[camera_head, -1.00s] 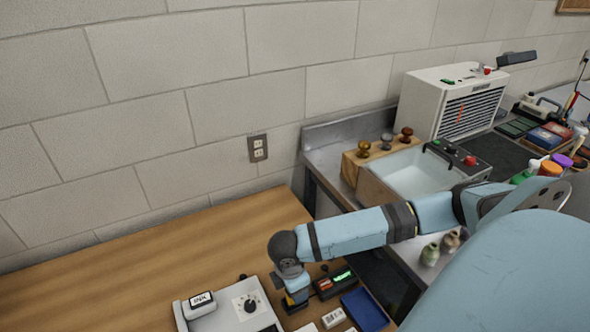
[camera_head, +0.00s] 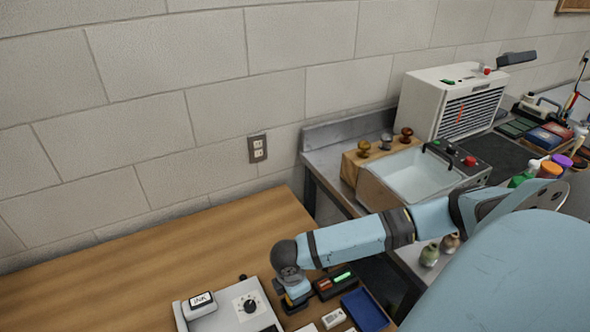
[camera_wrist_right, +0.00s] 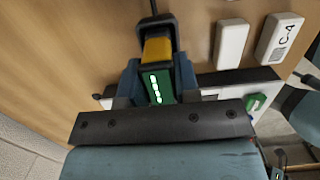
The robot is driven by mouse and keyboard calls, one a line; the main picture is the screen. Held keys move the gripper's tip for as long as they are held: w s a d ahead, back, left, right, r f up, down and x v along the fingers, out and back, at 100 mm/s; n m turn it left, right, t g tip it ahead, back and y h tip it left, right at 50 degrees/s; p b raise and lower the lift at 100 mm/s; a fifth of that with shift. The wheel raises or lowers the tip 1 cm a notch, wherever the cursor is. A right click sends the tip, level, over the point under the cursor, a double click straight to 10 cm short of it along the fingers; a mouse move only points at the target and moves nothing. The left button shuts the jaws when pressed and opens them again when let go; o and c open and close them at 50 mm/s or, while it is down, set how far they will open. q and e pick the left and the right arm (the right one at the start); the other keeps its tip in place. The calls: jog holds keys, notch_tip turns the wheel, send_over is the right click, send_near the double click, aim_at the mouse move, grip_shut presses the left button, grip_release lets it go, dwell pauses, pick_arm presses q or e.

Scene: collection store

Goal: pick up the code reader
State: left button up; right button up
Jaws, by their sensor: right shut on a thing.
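The code reader (camera_wrist_right: 158,48) appears to be the dark device with a yellow block and a green face with white marks. It sits between the fingers of my right gripper (camera_wrist_right: 159,82) in the right wrist view, and the gripper is shut on it. A dark cable-like strip runs up from its far end. In the head view my right gripper (camera_head: 294,301) is low over the wooden table, and the wrist mostly hides the reader. I cannot tell whether the reader touches the table. My left gripper is out of view.
A grey device with a knob and an INK block (camera_head: 201,300) stands left of the gripper. A black tray (camera_head: 324,293) with red and green items and a blue tray (camera_head: 366,310) lie close on the right. A C-4 labelled block (camera_wrist_right: 280,38) lies nearby. The table's left part is clear.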

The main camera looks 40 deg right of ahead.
notch_tip(320, 180, up, 20)
jog(key=shift+p, duration=0.3)
jog(key=shift+o, duration=0.7)
jog(key=shift+w+a, duration=0.1)
